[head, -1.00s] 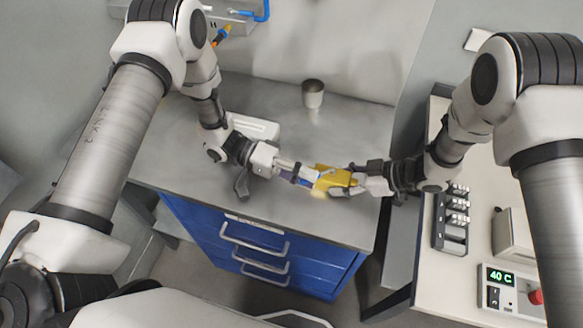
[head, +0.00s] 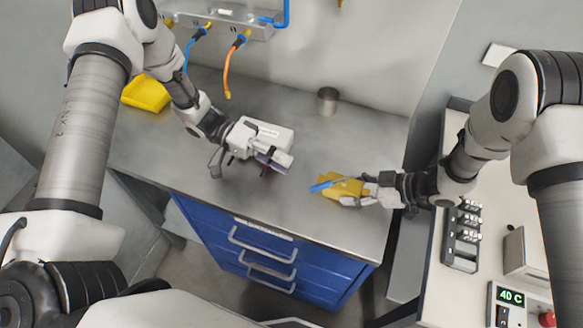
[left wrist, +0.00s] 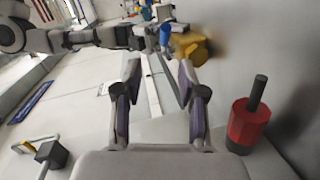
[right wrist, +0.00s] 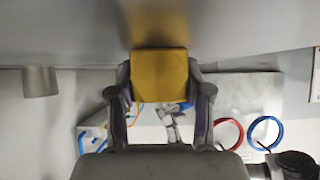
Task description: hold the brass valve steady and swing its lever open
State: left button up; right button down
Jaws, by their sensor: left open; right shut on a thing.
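The brass valve (head: 343,188) is a yellow body held just above the grey worktop, right of its middle. Its blue lever (head: 322,186) points out to the left. My right gripper (head: 368,191) comes from the right and is shut on the valve body. In the right wrist view the yellow body (right wrist: 160,75) fills the space between the fingers. My left gripper (head: 279,161) is open and empty, left of the valve and apart from the lever. In the left wrist view the valve (left wrist: 190,47) and the lever (left wrist: 165,35) show beyond the open fingers.
A grey cup (head: 327,101) stands behind the valve. A yellow bin (head: 146,94) is at the back left. Hoses (head: 231,65) hang from a wall panel. A red and black object (left wrist: 248,118) shows beside my left gripper.

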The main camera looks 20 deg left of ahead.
aim_at(321, 185)
pick_arm(q)
jog(key=s+d+r+m+t+y, duration=0.3)
jog(key=d+r+m+y, duration=0.25)
jog(key=r+y, duration=0.5)
jog(key=shift+m+y, duration=0.25)
jog(key=x, duration=0.8)
jog(key=a+x, duration=0.1)
jog(key=x, duration=0.2)
jog(key=shift+w+d+f, duration=0.1)
jog(key=shift+d+f, duration=0.1)
jog(key=shift+f, duration=0.4)
grip_shut()
